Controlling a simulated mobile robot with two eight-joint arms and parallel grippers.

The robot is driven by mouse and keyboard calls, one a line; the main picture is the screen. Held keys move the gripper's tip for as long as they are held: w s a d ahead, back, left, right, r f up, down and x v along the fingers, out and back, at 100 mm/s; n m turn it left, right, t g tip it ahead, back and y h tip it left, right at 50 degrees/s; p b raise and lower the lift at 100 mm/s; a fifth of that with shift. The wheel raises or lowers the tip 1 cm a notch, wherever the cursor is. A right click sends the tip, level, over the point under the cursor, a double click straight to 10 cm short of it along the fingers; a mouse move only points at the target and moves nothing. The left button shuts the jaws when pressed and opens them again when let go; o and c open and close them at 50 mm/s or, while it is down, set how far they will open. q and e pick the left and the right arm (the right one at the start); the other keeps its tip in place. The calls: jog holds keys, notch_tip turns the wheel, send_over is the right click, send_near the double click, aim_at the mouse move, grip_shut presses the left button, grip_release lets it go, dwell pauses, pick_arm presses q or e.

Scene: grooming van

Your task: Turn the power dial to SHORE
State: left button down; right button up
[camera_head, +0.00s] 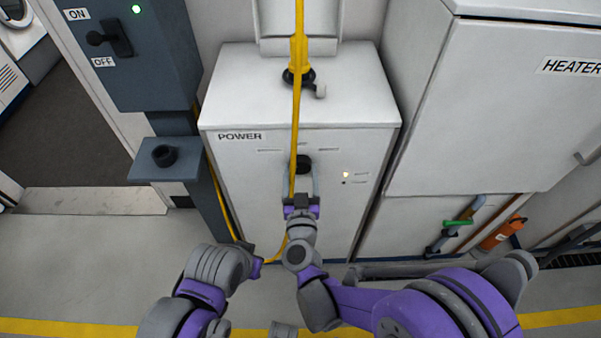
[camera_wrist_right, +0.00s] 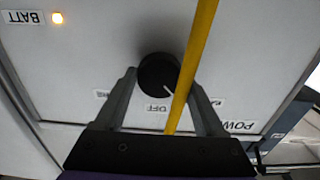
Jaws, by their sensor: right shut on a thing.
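The power dial (camera_head: 303,163) is a black round knob on the front of the white cabinet marked POWER (camera_head: 240,170). My right gripper (camera_head: 301,180) reaches up to it. In the right wrist view my right gripper (camera_wrist_right: 165,90) has one finger on each side of the dial (camera_wrist_right: 155,75), shut on it. The dial's white mark points down and right there, near the OFF label (camera_wrist_right: 157,108). Labels at both sides are partly hidden by the fingers. My left gripper (camera_head: 257,262) is low and left of the cabinet; its jaws are unclear.
A yellow cable (camera_head: 296,100) hangs in front of the dial and crosses its edge in the wrist view. A lamp (camera_wrist_right: 57,18) glows beside the BATT label (camera_wrist_right: 23,17). A blue ON/OFF box (camera_head: 140,60) stands left; the HEATER cabinet (camera_head: 490,110) stands right.

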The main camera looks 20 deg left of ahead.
jog(key=shift+c, duration=0.8)
jog(key=shift+m, duration=0.3)
jog(key=m+b, duration=0.1)
jog(key=m, duration=0.2)
jog(key=m+b, duration=0.1)
jog(key=m, duration=0.3)
jog(key=shift+a, duration=0.1)
jog(key=m+b, duration=0.1)
jog(key=m, duration=0.4)
jog(key=shift+m, duration=0.4)
jog(key=shift+r+m, duration=0.15)
jog(key=shift+m, duration=2.05)
jog(key=shift+b, duration=0.3)
jog(key=o, duration=1.3)
